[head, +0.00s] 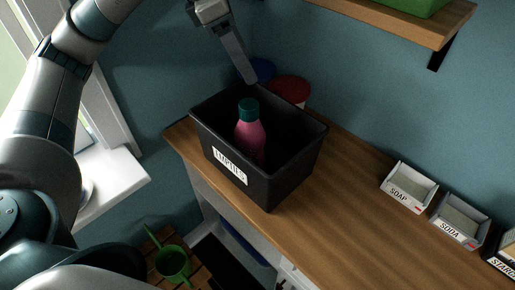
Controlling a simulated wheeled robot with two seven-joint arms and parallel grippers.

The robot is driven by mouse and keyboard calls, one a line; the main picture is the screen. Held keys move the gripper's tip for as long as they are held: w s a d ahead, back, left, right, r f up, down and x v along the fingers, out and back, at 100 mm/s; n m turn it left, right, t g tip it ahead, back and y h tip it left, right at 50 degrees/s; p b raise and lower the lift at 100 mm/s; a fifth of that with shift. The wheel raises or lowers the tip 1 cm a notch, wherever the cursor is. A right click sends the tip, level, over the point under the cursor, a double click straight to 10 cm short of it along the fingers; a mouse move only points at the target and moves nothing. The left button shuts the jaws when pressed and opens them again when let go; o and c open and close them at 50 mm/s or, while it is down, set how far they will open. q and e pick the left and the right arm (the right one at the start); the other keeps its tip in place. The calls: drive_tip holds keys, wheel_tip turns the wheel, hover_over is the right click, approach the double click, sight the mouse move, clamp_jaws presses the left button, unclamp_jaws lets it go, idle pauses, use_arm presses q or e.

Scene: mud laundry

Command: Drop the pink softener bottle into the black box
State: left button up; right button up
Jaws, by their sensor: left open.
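The pink softener bottle (249,137) with a dark green cap stands inside the black box (284,178), its top showing above the near wall. Its lower part is hidden by that wall. The box sits on the wooden counter and has a white label reading like "EMPTIES". My left gripper (246,78) is above the far side of the box, apart from the bottle, with nothing seen in it. My right gripper is not in view.
Blue (263,70) and red-lidded (291,89) containers stand behind the box. Soap (408,187) and soda (459,221) trays sit at right. A wooden shelf (402,22) overhangs the counter. The counter (345,195) between box and trays is clear. A green watering can (172,262) is below.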

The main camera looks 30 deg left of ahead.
use_arm(q)
drive_tip(key=b+v, duration=0.2)
drive_tip(key=v, duration=1.2)
drive_tip(key=shift+r, duration=0.15)
drive_tip(key=shift+s, duration=0.1)
drive_tip(key=shift+s, duration=0.1)
idle(0.3)
